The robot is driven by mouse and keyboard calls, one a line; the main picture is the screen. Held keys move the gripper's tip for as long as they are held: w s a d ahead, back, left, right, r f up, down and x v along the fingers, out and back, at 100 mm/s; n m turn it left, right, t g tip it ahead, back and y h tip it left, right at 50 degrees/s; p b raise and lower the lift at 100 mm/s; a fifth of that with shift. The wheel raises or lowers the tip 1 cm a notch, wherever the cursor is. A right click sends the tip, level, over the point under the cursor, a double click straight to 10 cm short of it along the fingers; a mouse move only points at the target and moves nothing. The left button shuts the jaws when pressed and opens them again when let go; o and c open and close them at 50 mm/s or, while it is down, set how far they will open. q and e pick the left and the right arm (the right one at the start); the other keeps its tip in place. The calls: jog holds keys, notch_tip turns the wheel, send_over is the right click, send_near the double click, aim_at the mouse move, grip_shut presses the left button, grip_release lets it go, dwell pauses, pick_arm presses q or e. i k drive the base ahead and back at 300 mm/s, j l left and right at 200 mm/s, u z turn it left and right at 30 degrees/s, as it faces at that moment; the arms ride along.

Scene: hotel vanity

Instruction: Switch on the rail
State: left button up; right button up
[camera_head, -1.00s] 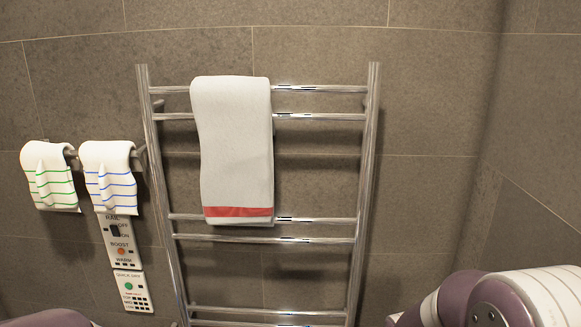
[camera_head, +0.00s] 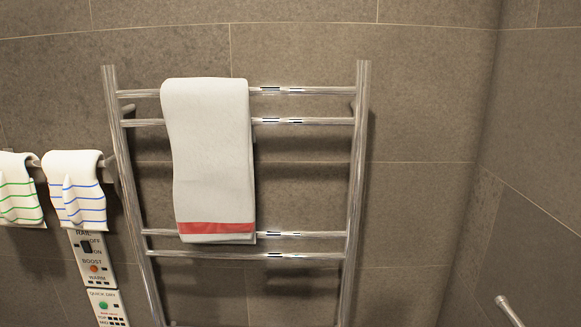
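The chrome towel rail (camera_head: 355,200) stands against the tiled wall, a ladder of shiny bars between two uprights. Its control panel (camera_head: 92,262) is at the lower left, a white plate marked RAIL with a dark OFF/ON rocker switch (camera_head: 87,247). Below the switch is an orange BOOST button (camera_head: 94,268) with small WARM indicators. I cannot tell which way the rocker is set. Neither of my grippers shows in the head view.
A white towel with a red band (camera_head: 210,160) hangs over the rail. Two small striped towels, blue (camera_head: 78,190) and green (camera_head: 18,190), hang above the panel. A QUICK DRY plate with a green button (camera_head: 103,305) sits below. A metal bar end (camera_head: 508,310) shows lower right.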

aim_at(86, 247)
jog(key=u, duration=1.25)
